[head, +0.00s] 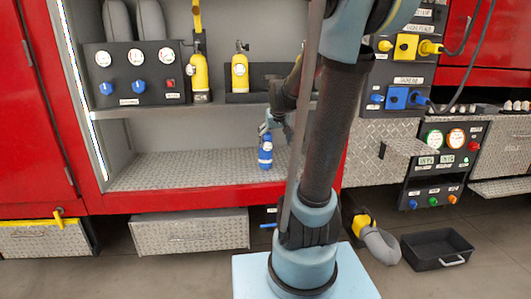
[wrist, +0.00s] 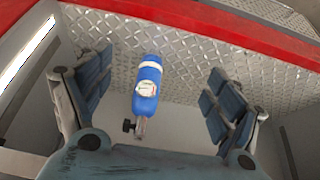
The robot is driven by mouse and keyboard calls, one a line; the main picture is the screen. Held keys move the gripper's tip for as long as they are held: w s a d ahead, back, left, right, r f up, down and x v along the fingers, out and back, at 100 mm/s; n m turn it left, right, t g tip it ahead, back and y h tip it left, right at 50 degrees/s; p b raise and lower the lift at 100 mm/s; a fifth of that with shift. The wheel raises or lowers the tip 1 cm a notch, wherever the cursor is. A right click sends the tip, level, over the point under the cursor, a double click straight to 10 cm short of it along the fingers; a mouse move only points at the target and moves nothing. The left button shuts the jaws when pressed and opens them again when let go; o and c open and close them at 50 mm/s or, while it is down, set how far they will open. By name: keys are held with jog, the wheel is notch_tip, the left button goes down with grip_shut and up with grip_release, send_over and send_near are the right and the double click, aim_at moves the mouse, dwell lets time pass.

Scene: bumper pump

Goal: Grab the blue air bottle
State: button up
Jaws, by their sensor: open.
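The blue air bottle (head: 265,154) stands on the lower metal shelf of the red vehicle's compartment, near its right side. It has a white band and label, and in the wrist view the bottle (wrist: 148,85) shows a small valve with a black knob at its near end. My gripper (wrist: 155,100) is open, with one finger on each side of the bottle and a clear gap to both. In the head view my gripper (head: 265,126) is at the bottle's top, partly hidden by my own arm. I cannot tell how far it is from the bottle in depth.
Yellow bottles (head: 240,73) stand on the upper shelf beside a black gauge panel (head: 136,75). The diamond-plate shelf (head: 180,170) left of the bottle is bare. The red compartment edge (head: 170,202) runs along the front. A black bin (head: 437,248) lies on the floor at right.

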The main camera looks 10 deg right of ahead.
jog(key=t, duration=0.1)
send_near(266, 150)
notch_tip(266, 150, up, 4)
jog(key=shift+t, duration=0.3)
jog(key=shift+d+x, duration=0.15)
jog(key=shift+x, duration=4.25)
jog(key=shift+d+x, duration=0.1)
jog(key=shift+x, duration=4.35)
grip_shut()
